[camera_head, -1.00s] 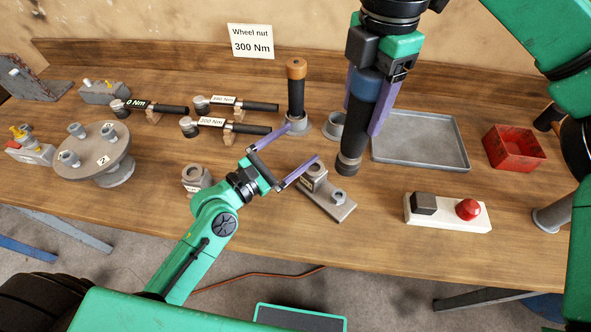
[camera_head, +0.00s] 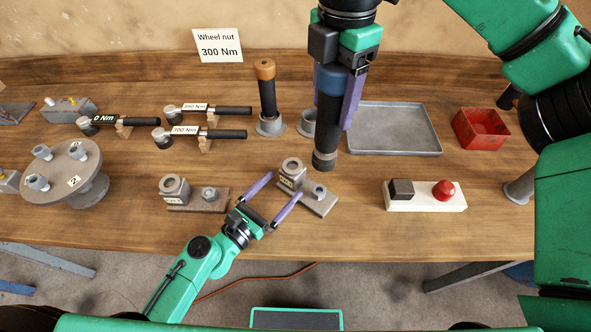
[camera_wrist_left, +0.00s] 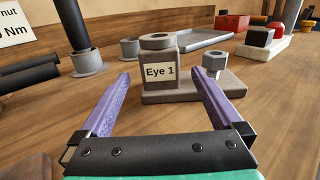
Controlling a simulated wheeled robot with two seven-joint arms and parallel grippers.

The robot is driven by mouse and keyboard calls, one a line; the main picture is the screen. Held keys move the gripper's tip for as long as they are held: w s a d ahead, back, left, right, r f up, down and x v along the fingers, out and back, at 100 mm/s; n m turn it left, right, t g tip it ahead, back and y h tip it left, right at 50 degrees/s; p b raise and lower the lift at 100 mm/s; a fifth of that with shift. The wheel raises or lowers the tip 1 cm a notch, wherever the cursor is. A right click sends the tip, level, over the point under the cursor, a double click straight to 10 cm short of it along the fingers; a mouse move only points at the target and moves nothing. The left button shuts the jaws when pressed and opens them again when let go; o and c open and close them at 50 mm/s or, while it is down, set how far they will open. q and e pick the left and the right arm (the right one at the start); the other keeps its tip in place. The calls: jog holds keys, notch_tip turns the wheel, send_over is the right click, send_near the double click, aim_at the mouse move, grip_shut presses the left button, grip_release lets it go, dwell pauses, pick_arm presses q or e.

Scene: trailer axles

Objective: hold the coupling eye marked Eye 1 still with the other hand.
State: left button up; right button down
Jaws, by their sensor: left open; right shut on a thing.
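The coupling eye marked Eye 1 (camera_head: 292,166) is a grey block with a ring top, on a flat plate (camera_head: 322,207) beside a nut (camera_head: 318,190). In the left wrist view Eye 1 (camera_wrist_left: 158,52) stands upright, label facing me, just beyond and between my fingertips. My left gripper (camera_head: 283,185) is open and empty on its near side, with no clear contact. My right gripper (camera_head: 334,105) is shut on an upright dark tool (camera_head: 328,128) with a blue band, its socket end hanging above the table behind Eye 1.
A second coupling eye (camera_head: 175,189) stands on its plate left of my left gripper. Torque wrenches (camera_head: 205,133) lie on rests behind. A grey tray (camera_head: 395,150), red bin (camera_head: 480,128) and button box (camera_head: 427,206) are at right. The front table edge is close to my left arm.

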aim_at(296, 172)
pick_arm(q)
jog(key=x, duration=0.6)
jog(key=shift+r, duration=0.1)
pick_arm(e)
jog(key=shift+w, duration=0.1)
pick_arm(q)
jog(key=shift+w+d, duration=0.3)
grip_shut()
jog(key=c, duration=0.8)
grip_release()
grip_shut()
